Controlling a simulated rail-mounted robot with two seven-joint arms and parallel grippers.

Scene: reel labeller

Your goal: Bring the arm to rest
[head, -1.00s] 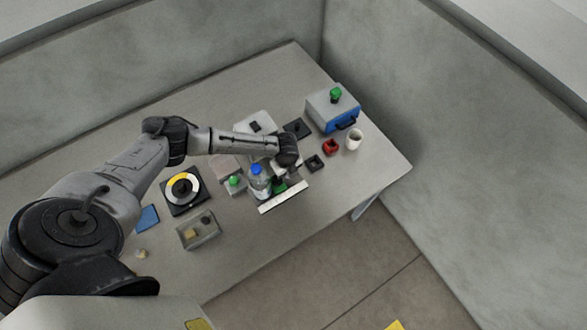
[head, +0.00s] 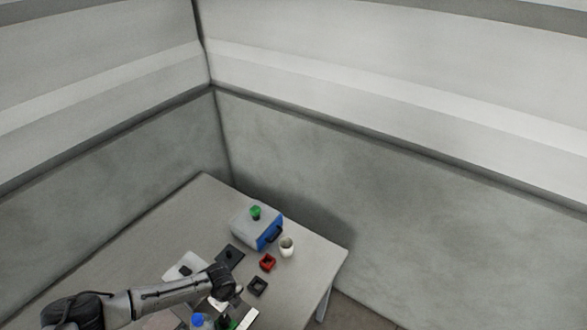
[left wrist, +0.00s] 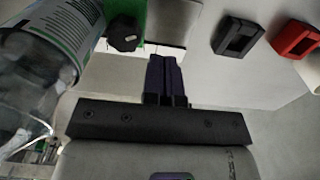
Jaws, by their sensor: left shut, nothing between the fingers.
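My left arm (head: 150,297) comes in from the lower left in the head view and reaches over the table. Its gripper (left wrist: 164,62) is shut and empty in the left wrist view, with the dark fingers together. In the head view the gripper is small at the bottom, among the objects there. A clear bottle with a printed label (left wrist: 62,40) stands close on the left in the wrist view, and its blue cap (head: 198,320) shows in the head view. A green part with a black knob (left wrist: 124,32) is just beyond the fingertips; I cannot tell whether they touch it. My right gripper is not in view.
A grey and blue box with a green button (head: 256,212) stands at the back of the table (head: 130,255). Near it are a white cup (head: 287,247), a red square holder (head: 267,262), a black square holder (head: 257,285) and a dark plate (head: 230,257). Walls enclose the table behind.

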